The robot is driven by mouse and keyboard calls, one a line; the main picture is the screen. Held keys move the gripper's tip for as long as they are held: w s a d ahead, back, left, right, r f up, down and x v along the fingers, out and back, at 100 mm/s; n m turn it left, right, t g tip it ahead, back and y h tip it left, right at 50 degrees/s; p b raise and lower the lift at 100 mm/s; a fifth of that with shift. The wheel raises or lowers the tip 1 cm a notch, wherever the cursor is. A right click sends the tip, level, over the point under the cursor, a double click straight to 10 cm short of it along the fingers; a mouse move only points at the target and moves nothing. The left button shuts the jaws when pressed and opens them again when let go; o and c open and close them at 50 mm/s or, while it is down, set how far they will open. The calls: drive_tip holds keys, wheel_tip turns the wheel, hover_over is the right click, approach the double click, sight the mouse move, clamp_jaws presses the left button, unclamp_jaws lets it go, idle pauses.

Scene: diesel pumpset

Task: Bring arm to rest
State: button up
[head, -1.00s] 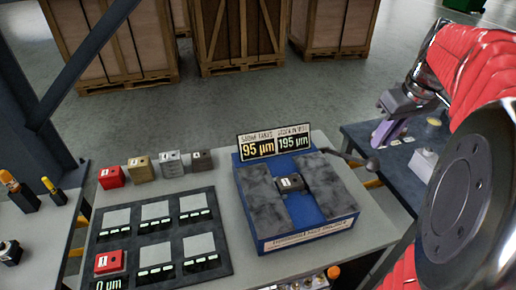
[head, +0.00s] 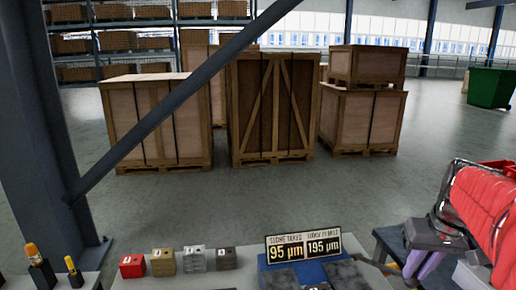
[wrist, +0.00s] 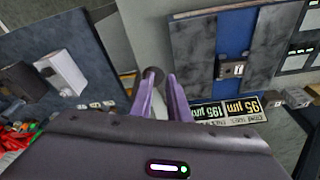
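My arm, in its red sleeve, shows at the right edge of the head view, with my gripper (head: 418,268) at its lower end, beside the workbench. In the wrist view my gripper (wrist: 162,76) has two purple fingers with a gap between them and nothing held. A dark round lever knob (wrist: 156,72) appears at the fingertips there; I cannot tell how far beyond them it is. The blue fixture (head: 310,272) carries a sign (head: 303,247) reading 95 µm and 195 µm. In the wrist view the blue fixture (wrist: 230,36) lies to the right of the fingers.
Red (head: 132,266), tan (head: 162,262), silver (head: 194,259) and dark (head: 225,258) blocks stand in a row on the bench. A white box (wrist: 60,72) is on the dark side table (wrist: 42,40). Wooden crates (head: 272,110) stand behind on open floor.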

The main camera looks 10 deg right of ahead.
drive_tip(key=s+a+f+n+t, duration=0.1)
drive_tip(key=s+a, duration=0.3)
drive_tip(key=a, duration=0.9)
drive_tip(key=s+a+f+n+t, duration=0.1)
drive_tip(key=s+a, duration=0.3)
drive_tip(key=a, duration=0.9)
drive_tip(key=shift+n+t+y, duration=0.3)
drive_tip(key=shift+n+t, duration=0.1)
drive_tip(key=shift+n, duration=0.4)
drive_tip(key=shift+c, duration=0.6)
